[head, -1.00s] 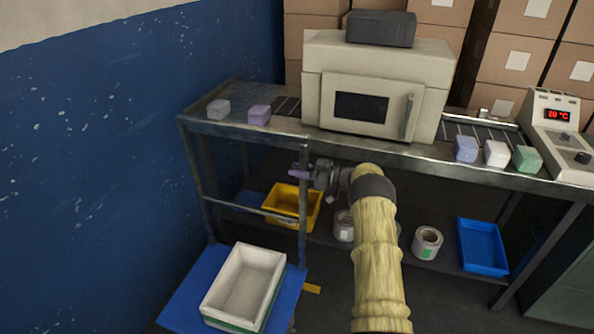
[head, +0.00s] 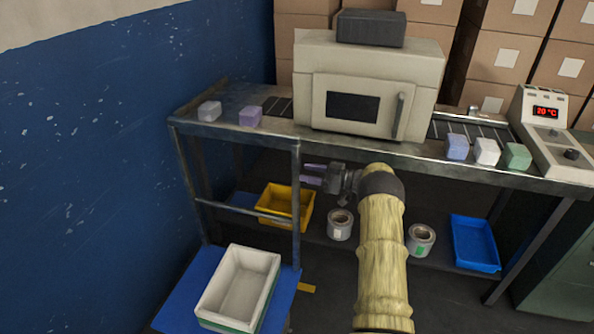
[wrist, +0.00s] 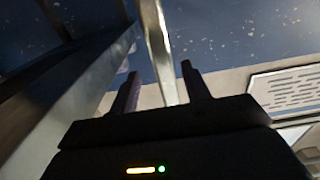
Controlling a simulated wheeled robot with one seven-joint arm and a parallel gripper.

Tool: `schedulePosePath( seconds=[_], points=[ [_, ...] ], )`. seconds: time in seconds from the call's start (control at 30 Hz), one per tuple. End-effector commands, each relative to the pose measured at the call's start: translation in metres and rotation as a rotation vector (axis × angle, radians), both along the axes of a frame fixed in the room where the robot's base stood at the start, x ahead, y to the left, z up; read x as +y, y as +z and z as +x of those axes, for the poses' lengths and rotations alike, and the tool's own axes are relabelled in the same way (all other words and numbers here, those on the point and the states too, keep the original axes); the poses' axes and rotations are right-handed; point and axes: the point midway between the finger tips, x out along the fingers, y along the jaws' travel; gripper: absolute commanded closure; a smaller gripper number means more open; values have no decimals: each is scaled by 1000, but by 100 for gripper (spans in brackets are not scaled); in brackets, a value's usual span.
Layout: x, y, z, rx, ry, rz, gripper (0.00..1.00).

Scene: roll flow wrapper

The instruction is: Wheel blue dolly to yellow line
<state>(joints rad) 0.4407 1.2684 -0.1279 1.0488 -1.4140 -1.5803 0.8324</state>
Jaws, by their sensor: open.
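The blue dolly (head: 183,301) stands at the lower left beside the blue wall, with a white tray on its deck. A metal frame with uprights and a crossbar (head: 245,214) rises at its far side; I cannot fully tell it from the table's legs. A short yellow strip (head: 307,288), perhaps part of the yellow line, shows on the floor right of the dolly. My gripper (head: 308,174) is open beside the right upright (head: 296,200), pointing left. In the wrist view a pale metal bar (wrist: 157,45) shows beyond and between the fingers (wrist: 162,88); contact is not clear.
The white tray (head: 207,300) holds nothing visible. A metal conveyor table (head: 215,132) with an oven (head: 368,90) runs behind. Boxes stack behind.

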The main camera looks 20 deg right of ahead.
Motion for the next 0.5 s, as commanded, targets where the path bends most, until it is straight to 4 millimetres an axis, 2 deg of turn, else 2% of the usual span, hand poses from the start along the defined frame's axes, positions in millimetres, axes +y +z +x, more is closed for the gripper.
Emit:
schedulePosePath(
  seconds=[0.03,0.3,0.5],
  points=[
    [-10,0,-6,1,-4,0,53],
    [-55,0,-35,1,-4,0,53],
    [-83,0,-53,0,-4,0,53]
  ],
)
